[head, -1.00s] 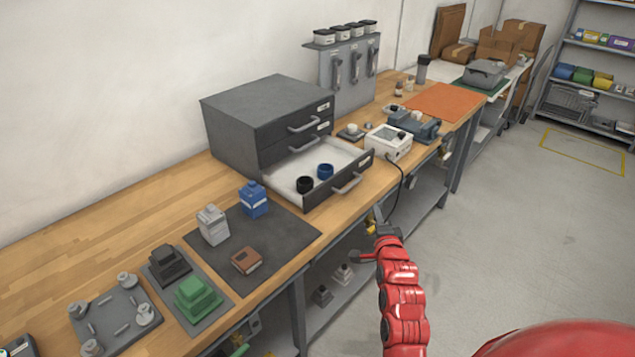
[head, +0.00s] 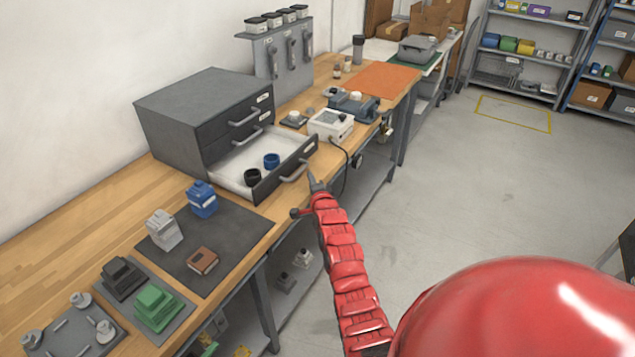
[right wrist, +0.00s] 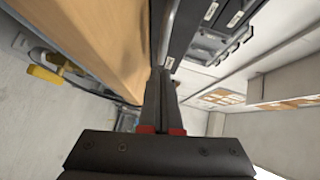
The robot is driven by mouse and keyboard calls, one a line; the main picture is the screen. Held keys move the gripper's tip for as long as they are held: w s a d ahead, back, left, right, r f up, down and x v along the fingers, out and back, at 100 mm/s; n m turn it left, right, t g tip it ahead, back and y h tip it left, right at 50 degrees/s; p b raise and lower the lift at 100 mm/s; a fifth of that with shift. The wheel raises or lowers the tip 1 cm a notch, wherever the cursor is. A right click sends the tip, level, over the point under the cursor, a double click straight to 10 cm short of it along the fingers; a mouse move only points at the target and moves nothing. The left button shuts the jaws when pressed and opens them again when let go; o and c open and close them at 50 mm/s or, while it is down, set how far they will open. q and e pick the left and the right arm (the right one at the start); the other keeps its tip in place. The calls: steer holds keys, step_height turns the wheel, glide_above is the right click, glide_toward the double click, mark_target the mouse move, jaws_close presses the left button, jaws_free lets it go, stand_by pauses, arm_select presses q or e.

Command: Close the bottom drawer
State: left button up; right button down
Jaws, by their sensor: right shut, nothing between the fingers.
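The grey drawer cabinet (head: 170,118) stands on the wooden bench against the wall. Its bottom drawer (head: 222,172) is pulled out; a black ring (head: 253,177) and a blue ring (head: 272,160) lie inside. The drawer front has a grey bar handle (head: 296,171). My right gripper (head: 316,184) is shut and empty, just in front of the drawer front near the handle, at the bench edge. In the right wrist view the shut fingers (right wrist: 162,100) point along the bench edge toward grey drawer surfaces; contact cannot be told. My left gripper is not in view.
A white device (head: 331,125) with a black cable stands right of the drawer. The floor (head: 450,190) to the right is clear.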

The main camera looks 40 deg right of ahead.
steer(key=shift+w+a+f+p, duration=0.15)
steer(key=shift+w+a, duration=0.1)
steer(key=shift+w, duration=0.3)
steer(key=shift+w+a+p, duration=0.15)
steer(key=shift+w+a, duration=0.1)
steer(key=shift+w, duration=0.25)
steer(key=shift+w, duration=0.1)
